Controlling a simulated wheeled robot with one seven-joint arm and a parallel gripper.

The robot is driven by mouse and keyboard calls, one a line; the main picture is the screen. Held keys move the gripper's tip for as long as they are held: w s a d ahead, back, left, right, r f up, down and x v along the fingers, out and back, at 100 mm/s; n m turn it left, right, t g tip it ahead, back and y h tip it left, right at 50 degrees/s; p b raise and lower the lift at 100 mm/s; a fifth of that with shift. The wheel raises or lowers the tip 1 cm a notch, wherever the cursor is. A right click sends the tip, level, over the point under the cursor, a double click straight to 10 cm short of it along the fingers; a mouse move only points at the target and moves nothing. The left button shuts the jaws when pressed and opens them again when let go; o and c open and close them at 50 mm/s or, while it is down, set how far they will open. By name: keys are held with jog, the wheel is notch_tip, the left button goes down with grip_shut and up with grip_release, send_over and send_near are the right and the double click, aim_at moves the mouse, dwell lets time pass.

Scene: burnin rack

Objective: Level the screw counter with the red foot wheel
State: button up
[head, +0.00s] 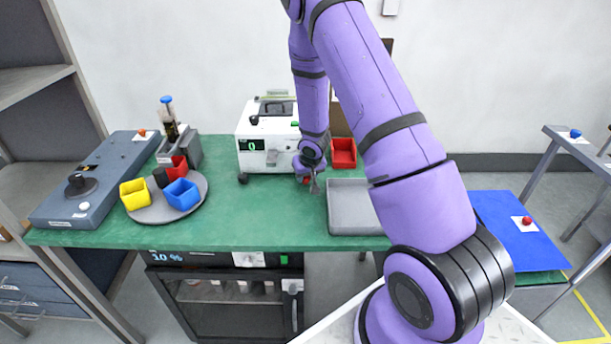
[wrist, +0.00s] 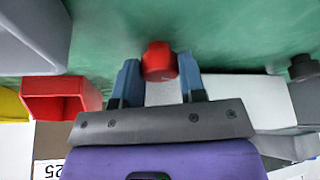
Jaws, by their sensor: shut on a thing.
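The screw counter (head: 257,160) is a white box with a small display reading 0, standing at the back of the green bench. A dark foot (head: 243,179) shows under its front left corner, and also in the wrist view (wrist: 302,68). The red foot wheel (head: 306,180) is at its front right corner, partly hidden by my gripper. My gripper (head: 314,187) reaches down at this corner. In the wrist view, the red foot wheel (wrist: 159,61) sits between the two blue-grey fingertips of my gripper (wrist: 160,78), which is shut on it. Whether the counter is level I cannot tell.
A red bin (head: 343,153) and a grey tray (head: 347,210) stand close to the right of my gripper. A round tray (head: 152,213) with yellow, red and blue cups is on the left. The bench (head: 250,215) is clear in front of the counter.

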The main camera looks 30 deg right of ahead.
jog(key=shift+d+n+y, duration=0.1)
jog(key=shift+n+y, duration=0.4)
jog(key=shift+n, duration=1)
jog(key=o, duration=0.6)
jog(key=shift+o, duration=0.2)
